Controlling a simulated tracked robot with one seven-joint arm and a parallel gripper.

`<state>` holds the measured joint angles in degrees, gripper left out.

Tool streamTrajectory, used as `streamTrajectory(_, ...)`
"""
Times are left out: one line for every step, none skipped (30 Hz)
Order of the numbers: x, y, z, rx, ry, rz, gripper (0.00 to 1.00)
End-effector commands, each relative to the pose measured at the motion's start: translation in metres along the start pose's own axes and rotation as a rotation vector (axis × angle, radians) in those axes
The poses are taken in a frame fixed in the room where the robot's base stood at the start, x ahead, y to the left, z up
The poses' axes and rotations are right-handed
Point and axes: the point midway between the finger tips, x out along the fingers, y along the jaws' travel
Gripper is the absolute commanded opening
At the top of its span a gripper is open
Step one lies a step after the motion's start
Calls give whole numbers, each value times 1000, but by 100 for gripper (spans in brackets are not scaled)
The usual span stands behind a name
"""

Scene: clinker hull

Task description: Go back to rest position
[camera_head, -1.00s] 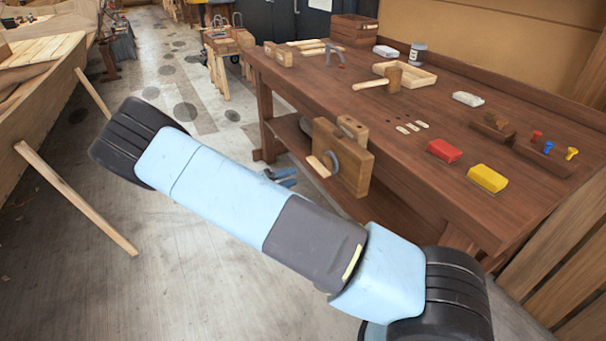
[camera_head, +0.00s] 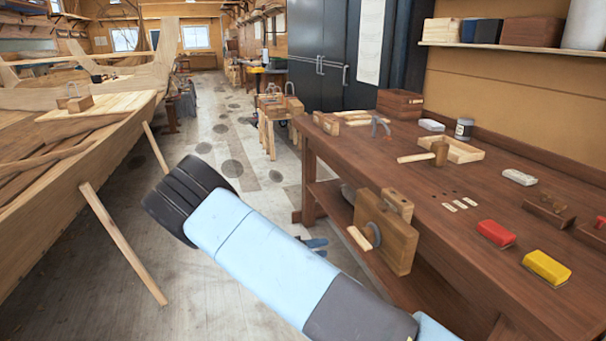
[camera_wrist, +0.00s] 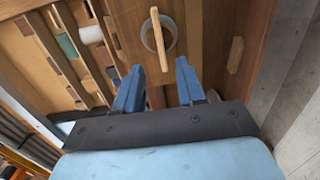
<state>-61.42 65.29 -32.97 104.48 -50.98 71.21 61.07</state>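My gripper (camera_wrist: 160,82) shows in the wrist view with its two blue fingers spread apart and nothing between them. Beyond the fingers are a pale wooden handle (camera_wrist: 158,42) and a round grey part (camera_wrist: 149,37) against brown wood. In the head view my light blue and black arm reaches across the lower middle, beside the workbench (camera_head: 465,275).
A wooden vise (camera_head: 388,235) juts from the bench front. A mallet (camera_head: 438,152), a tray (camera_head: 462,148), a red block (camera_head: 495,232) and a yellow block (camera_head: 546,267) lie on top. A hull (camera_head: 60,190) with slanted props (camera_head: 122,243) stands left.

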Motion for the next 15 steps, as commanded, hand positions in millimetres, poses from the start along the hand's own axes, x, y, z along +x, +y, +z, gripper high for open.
streamTrajectory(5, 7, 2, 0, -23, -28, 39)
streamTrajectory(8, 11, 4, -1, -38, -47, 39)
streamTrajectory(12, 17, 8, -3, -61, -76, 39)
streamTrajectory(16, 22, 10, -6, -77, -100, 39)
streamTrajectory(19, 26, 12, -7, -93, -125, 39)
streamTrajectory(23, 32, 16, -10, -116, -159, 39)
streamTrajectory(26, 37, 19, -12, -131, -183, 39)
streamTrajectory(29, 42, 22, -13, -147, -207, 39)
streamTrajectory(32, 48, 26, -15, -167, -241, 39)
streamTrajectory(35, 53, 29, -16, -180, -265, 39)
streamTrajectory(38, 57, 32, -18, -194, -290, 39)
streamTrajectory(41, 64, 36, -16, -210, -324, 39)
streamTrajectory(44, 68, 39, -17, -222, -349, 39)
streamTrajectory(46, 73, 42, -17, -234, -374, 39)
streamTrajectory(49, 80, 46, -16, -249, -407, 39)
